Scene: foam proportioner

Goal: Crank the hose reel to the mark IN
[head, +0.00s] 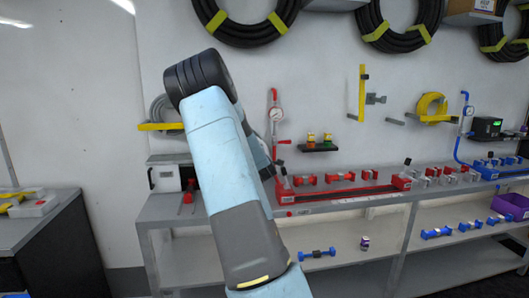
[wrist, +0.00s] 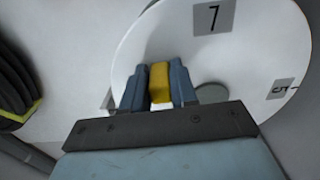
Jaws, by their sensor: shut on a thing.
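A round white dial or reel face (wrist: 255,45) fills much of the wrist view. It carries grey plates with dark marks: one at the top reads like a 7, one at the right like a 5. No mark IN is readable. My gripper (wrist: 159,68) is shut on a yellow crank handle (wrist: 160,84), with one blue-grey finger on each side of it, in front of the white face. A grey round part shows just right of the fingers. In the head view my arm hides the gripper, the handle and the white face.
A grey bench (head: 340,203) with red fittings and a lower shelf runs along the wall. Black hose coils (head: 398,25) hang above. A dark cabinet (head: 50,245) is at left.

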